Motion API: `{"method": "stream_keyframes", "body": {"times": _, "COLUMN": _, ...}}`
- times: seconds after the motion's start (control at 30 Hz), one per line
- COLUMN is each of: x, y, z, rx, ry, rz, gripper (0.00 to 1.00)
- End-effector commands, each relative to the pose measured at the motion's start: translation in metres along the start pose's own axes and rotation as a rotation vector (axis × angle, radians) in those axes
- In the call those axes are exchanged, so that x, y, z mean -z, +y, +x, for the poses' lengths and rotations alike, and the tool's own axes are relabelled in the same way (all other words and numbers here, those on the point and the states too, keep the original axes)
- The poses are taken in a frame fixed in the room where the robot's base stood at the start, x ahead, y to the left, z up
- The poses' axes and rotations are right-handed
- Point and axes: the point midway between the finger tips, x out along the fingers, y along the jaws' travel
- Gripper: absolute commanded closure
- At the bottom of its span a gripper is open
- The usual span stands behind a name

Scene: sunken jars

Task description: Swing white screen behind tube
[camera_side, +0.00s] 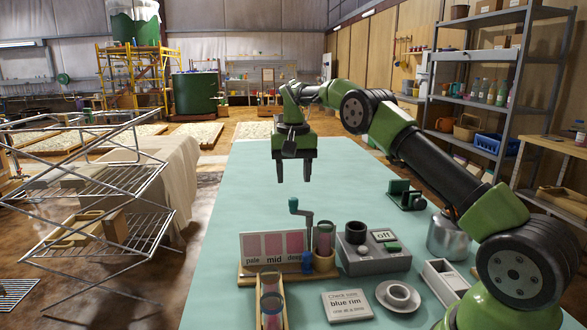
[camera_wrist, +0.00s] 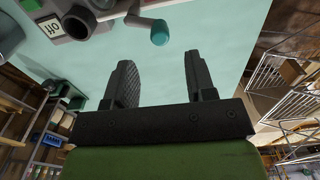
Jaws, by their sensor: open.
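My gripper (camera_side: 294,177) points down, open and empty, above the far side of the table set-up. In the wrist view the gripper (camera_wrist: 158,62) has clear space between its fingers. A grey crank-like arm with a teal knob (camera_side: 293,204) stands beside a tube (camera_side: 325,241) with pinkish contents in a wooden holder. The knob shows in the wrist view (camera_wrist: 160,33), beyond the fingertips and apart from them. I cannot clearly make out a white screen; it may be hidden or edge-on near the tube.
A pale/mid/deep colour card (camera_side: 273,245) stands left of the tube. A grey box reading off (camera_side: 372,249) stands right. The table's far part is clear.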

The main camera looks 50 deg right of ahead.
Motion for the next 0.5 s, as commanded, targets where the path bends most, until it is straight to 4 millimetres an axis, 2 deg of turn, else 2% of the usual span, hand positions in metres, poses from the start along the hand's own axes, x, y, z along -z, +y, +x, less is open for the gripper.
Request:
{"method": "stream_keyframes", "body": {"times": 0.2, "x": 0.000, "y": 0.000, "z": -0.016, "rx": 0.000, "ry": 0.000, "rz": 0.000, "gripper": 0.50}}
{"method": "stream_keyframes", "body": {"times": 0.5, "x": 0.000, "y": 0.000, "z": -0.019, "rx": 0.000, "ry": -0.001, "rz": 0.001, "gripper": 0.50}}
